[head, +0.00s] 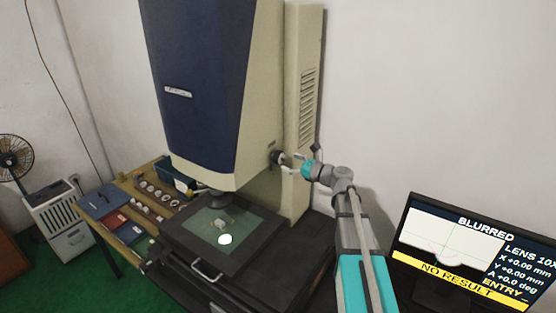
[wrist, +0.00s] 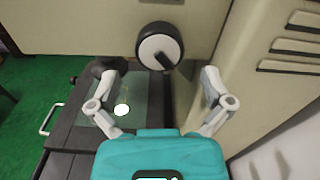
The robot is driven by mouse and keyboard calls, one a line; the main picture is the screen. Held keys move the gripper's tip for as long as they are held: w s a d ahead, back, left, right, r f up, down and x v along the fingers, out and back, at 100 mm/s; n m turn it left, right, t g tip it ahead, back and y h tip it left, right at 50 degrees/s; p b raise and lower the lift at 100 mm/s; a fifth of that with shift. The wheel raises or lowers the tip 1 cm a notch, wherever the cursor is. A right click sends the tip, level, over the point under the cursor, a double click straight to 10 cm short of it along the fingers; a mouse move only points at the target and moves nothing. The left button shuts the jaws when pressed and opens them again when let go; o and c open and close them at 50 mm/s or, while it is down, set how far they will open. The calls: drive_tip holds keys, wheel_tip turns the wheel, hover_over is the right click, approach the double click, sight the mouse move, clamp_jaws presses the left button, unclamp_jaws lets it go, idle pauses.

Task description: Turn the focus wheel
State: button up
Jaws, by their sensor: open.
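The focus wheel (wrist: 160,46) is a black knob with a white face and a dark bar across it, on the side of the beige machine. In the wrist view it sits ahead of my gripper (wrist: 160,84), roughly centred between the fingers but beyond them. My gripper is open and empty, and its fingers look apart from the wheel. In the head view the wheel (head: 277,157) is on the right side of the machine, with my gripper (head: 292,162) just to its right. The monitor (head: 460,250) reads "BLURRED", "NO RESULT" and "LENS 10X".
The machine's glass stage (head: 235,215) holds a small part and a bright light spot. A wooden bench (head: 130,230) on the left carries several rings and some trays.

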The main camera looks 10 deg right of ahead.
sight(283, 159)
drive_tip(key=shift+x, duration=2.05)
drive_tip(key=c, duration=1.1)
